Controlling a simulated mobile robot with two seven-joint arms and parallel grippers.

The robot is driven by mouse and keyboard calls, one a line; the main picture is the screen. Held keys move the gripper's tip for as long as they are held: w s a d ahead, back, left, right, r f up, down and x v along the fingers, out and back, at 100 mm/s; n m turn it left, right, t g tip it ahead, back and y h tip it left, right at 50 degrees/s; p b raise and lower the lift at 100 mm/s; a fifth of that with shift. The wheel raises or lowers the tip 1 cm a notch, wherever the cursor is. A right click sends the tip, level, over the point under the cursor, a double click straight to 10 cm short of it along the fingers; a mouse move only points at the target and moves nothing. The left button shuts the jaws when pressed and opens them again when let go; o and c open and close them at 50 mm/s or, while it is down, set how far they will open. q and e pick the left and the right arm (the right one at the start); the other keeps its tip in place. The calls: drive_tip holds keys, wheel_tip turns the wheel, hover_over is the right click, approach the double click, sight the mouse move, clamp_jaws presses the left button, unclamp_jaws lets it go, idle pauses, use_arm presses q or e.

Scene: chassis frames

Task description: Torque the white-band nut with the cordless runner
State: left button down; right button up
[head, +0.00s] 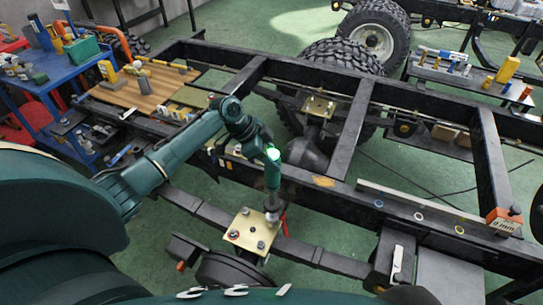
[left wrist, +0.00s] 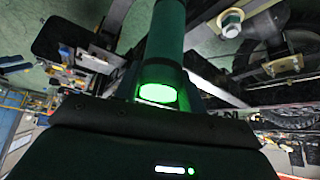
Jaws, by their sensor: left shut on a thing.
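The cordless runner (head: 273,178) is a dark green cylinder with a grey socket end, pointing down, with a glowing green ring near its top. My left gripper (head: 271,158) is shut on it. In the left wrist view the runner (left wrist: 165,40) runs up from the glow. Its socket end is at the right corner of a cream plate (head: 240,238) bearing several nuts (head: 246,211). Contact with a nut there is unclear, as the socket hides it. I cannot tell which nut has the white band. My right gripper is not in view.
An orange box (head: 505,221) sits at the right. A blue bench (head: 68,78) with tools stands at upper left. Wheels (head: 372,38) stand behind.

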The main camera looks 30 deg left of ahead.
use_arm(q)
drive_tip(key=shift+w+f+b, duration=0.1)
drive_tip(key=shift+f+b, duration=0.55)
drive_tip(key=shift+f, duration=0.25)
idle(1.4)
drive_tip(key=shift+d+f, duration=0.1)
drive_tip(key=shift+f, duration=0.15)
idle(1.0)
idle(0.4)
drive_tip(key=shift+s+f, duration=0.1)
drive_tip(key=shift+s, duration=0.1)
idle(0.7)
drive_tip(key=shift+r+p, duration=0.2)
drive_tip(key=shift+p, duration=0.25)
drive_tip(key=shift+w+r+p, duration=0.15)
drive_tip(key=shift+r+p, duration=1.1)
drive_tip(key=shift+r, duration=0.3)
